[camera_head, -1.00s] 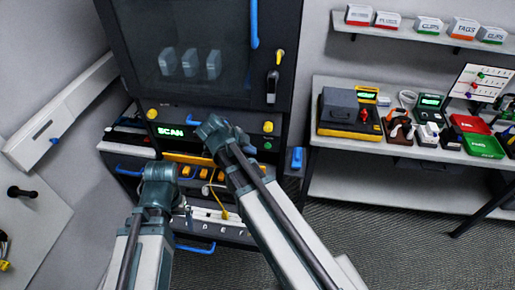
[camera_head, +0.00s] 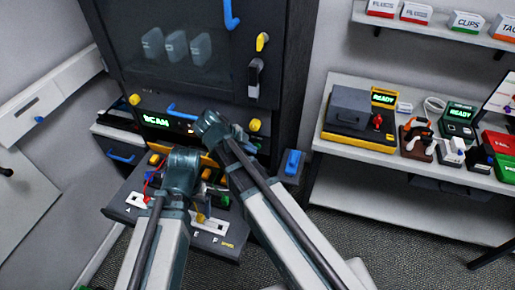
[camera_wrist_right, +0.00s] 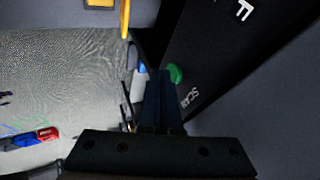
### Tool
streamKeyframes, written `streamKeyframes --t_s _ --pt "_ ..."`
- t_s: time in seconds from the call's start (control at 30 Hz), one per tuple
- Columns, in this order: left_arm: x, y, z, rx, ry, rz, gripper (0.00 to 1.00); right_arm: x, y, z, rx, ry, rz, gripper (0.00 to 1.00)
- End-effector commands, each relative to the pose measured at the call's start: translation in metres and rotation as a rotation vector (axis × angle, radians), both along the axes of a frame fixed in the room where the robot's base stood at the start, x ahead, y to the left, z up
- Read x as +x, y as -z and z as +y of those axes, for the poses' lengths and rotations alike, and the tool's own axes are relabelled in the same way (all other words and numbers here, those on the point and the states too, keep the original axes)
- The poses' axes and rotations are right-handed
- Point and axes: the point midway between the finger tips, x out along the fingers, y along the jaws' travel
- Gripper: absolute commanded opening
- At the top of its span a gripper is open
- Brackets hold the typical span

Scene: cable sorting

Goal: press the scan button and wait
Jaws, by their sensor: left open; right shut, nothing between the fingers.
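The scan station's display (camera_head: 156,121) glows green with the word SCAN on the dark cabinet. The green scan button (camera_wrist_right: 175,73) shows in the right wrist view beside the printed word SCAN. My right gripper (camera_head: 205,122) is in front of the cabinet's panel. Its shut, empty fingers (camera_wrist_right: 160,85) are close to the left of the button in the right wrist view; I cannot tell whether they touch it. My left gripper (camera_head: 180,160) is open, lower and to the left, over the lettered tray (camera_head: 205,240). Its fingertips are mostly hidden by its own wrist.
Yellow knobs (camera_head: 134,99) and a blue handle (camera_head: 183,112) stick out from the cabinet. A blue switch (camera_head: 292,162) stands to the right. The right-hand bench (camera_head: 330,148) carries a yellow-and-grey tester (camera_head: 358,118) and several devices. Carpet lies open between cabinet and bench.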

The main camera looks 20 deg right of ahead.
Motion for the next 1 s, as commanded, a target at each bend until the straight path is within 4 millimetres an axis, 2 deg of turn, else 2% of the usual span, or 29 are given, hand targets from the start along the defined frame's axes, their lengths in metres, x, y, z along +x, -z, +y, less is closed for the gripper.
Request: streamKeyframes --t_s 0.47,0.67,1.0 --pt "0.0 0.0 0.0 0.0 0.0 0.0 0.94 0.001 0.0 0.003 0.0 0.001 -0.001 0.0" --pt "0.0 0.0 0.0 0.0 0.0 0.0 0.94 0.017 0.0 -0.006 -0.001 0.001 0.0 0.0" --pt "0.0 0.0 0.0 0.0 0.0 0.0 0.94 0.017 -0.001 -0.009 -0.005 0.001 -0.005 0.0"
